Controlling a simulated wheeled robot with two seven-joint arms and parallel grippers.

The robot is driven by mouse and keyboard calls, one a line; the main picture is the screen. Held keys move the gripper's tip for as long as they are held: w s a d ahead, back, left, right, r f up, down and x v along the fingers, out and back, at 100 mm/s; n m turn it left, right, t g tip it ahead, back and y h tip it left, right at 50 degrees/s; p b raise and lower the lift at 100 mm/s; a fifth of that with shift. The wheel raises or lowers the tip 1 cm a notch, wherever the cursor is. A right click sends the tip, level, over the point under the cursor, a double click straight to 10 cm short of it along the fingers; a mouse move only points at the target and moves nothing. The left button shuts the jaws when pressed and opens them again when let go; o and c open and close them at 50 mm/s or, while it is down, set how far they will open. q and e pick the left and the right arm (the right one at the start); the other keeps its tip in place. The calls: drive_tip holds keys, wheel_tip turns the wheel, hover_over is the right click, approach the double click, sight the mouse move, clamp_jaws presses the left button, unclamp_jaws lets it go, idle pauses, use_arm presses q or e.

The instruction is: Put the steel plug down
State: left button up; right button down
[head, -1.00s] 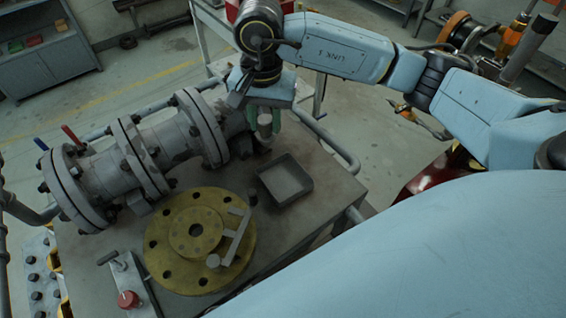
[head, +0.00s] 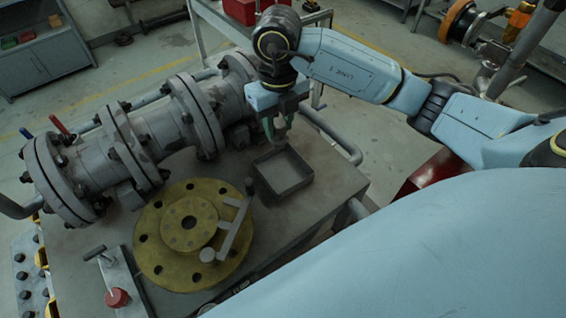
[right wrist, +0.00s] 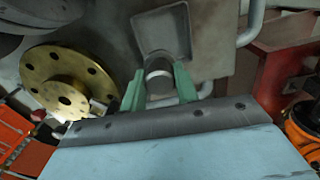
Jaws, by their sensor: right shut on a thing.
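The steel plug (right wrist: 158,80) is a pale round piece between the green fingers of my right gripper (right wrist: 158,88) in the right wrist view. In the head view, my right gripper (head: 277,130) points down at the back edge of the grey square tray (head: 287,175), shut on the plug (head: 279,137), which is small and partly hidden there. The tray also shows in the wrist view (right wrist: 161,33), just beyond the fingertips, and looks empty. I cannot tell how high the plug is above the bench. My left gripper is not in view.
A grey flanged valve body (head: 150,140) lies left of my right gripper. A yellow round flange (head: 165,262) with a grey bar tool (head: 236,230) on it sits left of the tray. A red-knobbed block (head: 117,298) stands front left. Bare bench (head: 310,215) lies in front of the tray.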

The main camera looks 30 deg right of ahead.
sight(283, 145)
drive_tip(key=m, duration=0.2)
drive_tip(key=f+m, duration=0.1)
drive_tip(key=m, duration=0.1)
drive_tip(key=d+m, duration=0.1)
drive_tip(key=shift+s+f+m+b, duration=0.15)
drive_tip(key=shift+f+m+b, duration=0.05)
drive_tip(key=shift+m+b, duration=0.2)
drive_tip(key=shift+f, duration=0.25)
drive_tip(key=shift+m, duration=0.3)
wheel_tip(283, 145, down, 6)
drive_tip(key=shift+r+b, duration=0.25)
drive_tip(key=shift+b, duration=0.1)
wheel_tip(283, 145, down, 4)
drive_tip(key=shift+r+b, duration=0.2)
drive_tip(key=shift+b, duration=0.1)
drive_tip(key=shift+f, duration=0.4)
drive_tip(key=c, duration=1.1)
unclamp_jaws()
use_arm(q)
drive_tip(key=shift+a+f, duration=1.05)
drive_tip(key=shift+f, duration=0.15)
use_arm(e)
drive_tip(key=shift+o, duration=0.2)
